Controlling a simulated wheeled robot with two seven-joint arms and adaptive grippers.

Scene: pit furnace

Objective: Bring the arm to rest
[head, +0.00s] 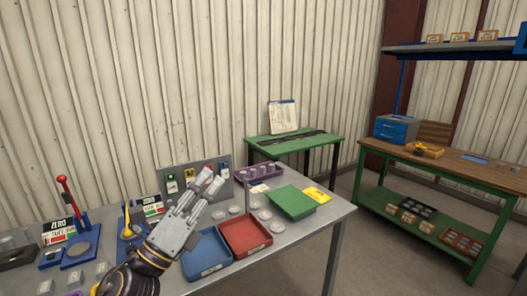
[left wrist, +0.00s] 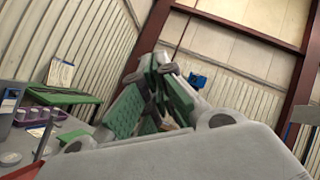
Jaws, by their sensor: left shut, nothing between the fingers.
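My left gripper (head: 211,185) is in the head view, raised above the grey table (head: 285,249), in front of the grey upright panel with coloured tags. Its fingers point up and to the right. In the left wrist view the fingertips (left wrist: 158,68) come together at the top, with green pads facing each other and nothing held between them. My right gripper is in neither view.
Below the gripper are a blue tray (head: 207,254) and a red tray (head: 245,235). A green board (head: 291,202) and a purple rack (head: 258,172) are to the right. A red-handled press (head: 68,205) stands left. A green bench (head: 294,144) and wooden workbench (head: 459,172) stand behind.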

